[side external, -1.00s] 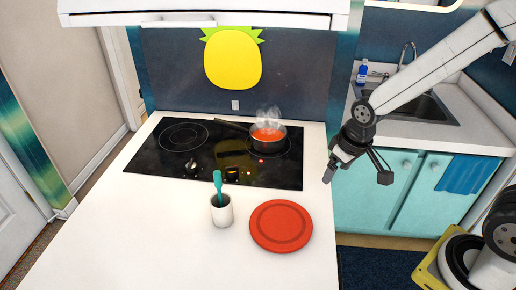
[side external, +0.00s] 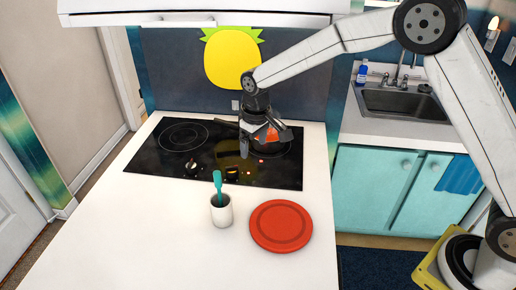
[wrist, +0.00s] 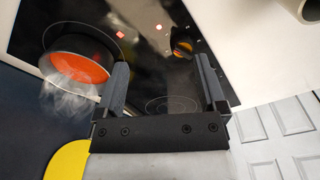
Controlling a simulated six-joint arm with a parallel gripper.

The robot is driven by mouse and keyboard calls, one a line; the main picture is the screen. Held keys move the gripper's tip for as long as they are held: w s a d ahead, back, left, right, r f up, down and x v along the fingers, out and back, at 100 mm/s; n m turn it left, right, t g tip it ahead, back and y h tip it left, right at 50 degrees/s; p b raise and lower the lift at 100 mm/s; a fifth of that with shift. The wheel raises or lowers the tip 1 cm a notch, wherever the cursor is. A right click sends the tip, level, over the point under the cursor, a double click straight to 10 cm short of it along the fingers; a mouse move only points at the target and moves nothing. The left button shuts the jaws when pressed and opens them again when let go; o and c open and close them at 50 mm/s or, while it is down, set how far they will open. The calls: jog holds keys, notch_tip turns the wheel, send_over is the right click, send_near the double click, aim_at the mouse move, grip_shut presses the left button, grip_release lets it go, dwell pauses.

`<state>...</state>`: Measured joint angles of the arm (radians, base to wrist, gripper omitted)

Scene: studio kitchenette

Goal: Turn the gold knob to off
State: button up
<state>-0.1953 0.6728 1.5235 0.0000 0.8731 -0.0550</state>
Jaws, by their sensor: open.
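The gold knob (side external: 232,174) sits at the front edge of the black glass cooktop (side external: 150,160); in the wrist view the gold knob (wrist: 182,47) shows beyond my fingertips, nearer the right one. Its exact setting is too small to read. A second, paler knob (side external: 192,165) is to its left in the side view. My gripper (side external: 264,144) is open and empty above the cooktop, in front of the saucepan and behind the gold knob. In the wrist view my open gripper (wrist: 162,74) has nothing between its fingers.
A steaming saucepan of red soup (wrist: 80,62) stands on a burner close beside my left finger in the wrist view. A white cup with a teal utensil (side external: 221,212) and a red plate (side external: 281,224) are on the front counter. The counter's left front is clear.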

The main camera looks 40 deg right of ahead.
jog(key=n, duration=0.1)
send_over(232, 167)
jog(key=shift+w+f+g, duration=0.1)
jog(key=shift+f+g, duration=0.3)
jog(key=shift+f, duration=0.35)
jog(key=shift+f, duration=3.9)
grip_shut()
